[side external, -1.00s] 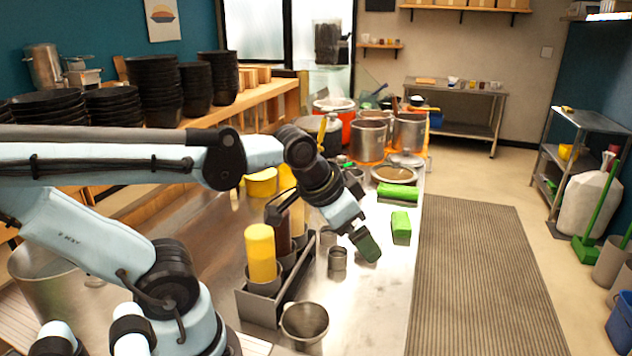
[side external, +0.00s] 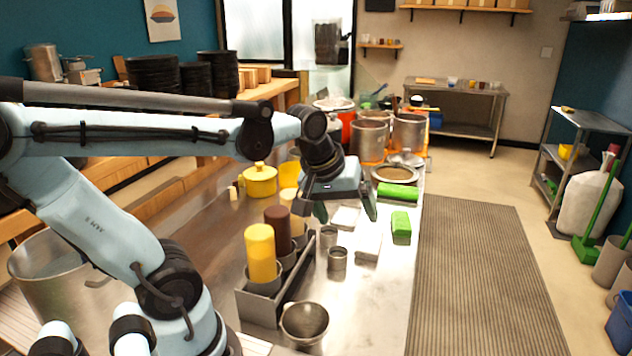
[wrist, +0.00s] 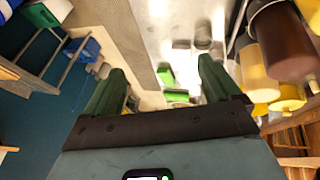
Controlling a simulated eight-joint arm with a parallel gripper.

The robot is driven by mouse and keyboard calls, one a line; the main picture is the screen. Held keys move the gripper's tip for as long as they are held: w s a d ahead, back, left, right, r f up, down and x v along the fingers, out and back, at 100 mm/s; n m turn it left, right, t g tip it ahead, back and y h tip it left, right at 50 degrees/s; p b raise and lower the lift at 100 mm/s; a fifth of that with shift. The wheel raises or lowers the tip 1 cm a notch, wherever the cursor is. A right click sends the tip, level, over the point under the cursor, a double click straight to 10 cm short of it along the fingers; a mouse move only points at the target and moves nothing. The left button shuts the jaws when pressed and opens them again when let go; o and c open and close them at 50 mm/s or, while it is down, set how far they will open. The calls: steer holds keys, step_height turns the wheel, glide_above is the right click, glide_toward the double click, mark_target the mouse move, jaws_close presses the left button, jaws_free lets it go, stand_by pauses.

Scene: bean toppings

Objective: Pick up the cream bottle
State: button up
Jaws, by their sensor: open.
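The cream bottle (side external: 293,208) stands in the far part of the metal caddy (side external: 258,312), behind the brown bottle (side external: 278,228) and the yellow bottle (side external: 260,250). My gripper (side external: 346,213) is open and empty, its fingers spread above the steel counter to the right of the cream bottle. In the wrist view my gripper (wrist: 162,70) has nothing between its fingers. There the cream bottle (wrist: 257,75) is right of the right finger, apart from it, beside the brown bottle (wrist: 284,45).
Small metal cups (side external: 337,259) and white blocks (side external: 367,243) lie right of the caddy. A green block (side external: 401,225) is near the counter's right edge. A yellow pot (side external: 260,181) sits behind the caddy. Large steel pots (side external: 369,138) stand at the far end.

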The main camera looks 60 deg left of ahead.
steer(key=a+r+n+g, duration=0.2)
steer(key=a+n+g, duration=0.1)
steer(key=a+n, duration=0.9)
steer(key=n+g+h, duration=0.1)
steer(key=n+g, duration=0.1)
steer(key=n, duration=1.1)
glide_above(288, 192)
steer(key=shift+r, duration=0.1)
steer(key=shift+f, duration=0.2)
step_height(288, 192, down, 6)
steer(key=shift+f, duration=0.1)
steer(key=shift+w+d+f, duration=0.15)
steer(key=shift+d+f, duration=0.05)
steer(key=shift+f, duration=1.2)
steer(key=shift+w+d+f, duration=0.15)
steer(key=shift+f, duration=1.2)
steer(key=c, duration=0.7)
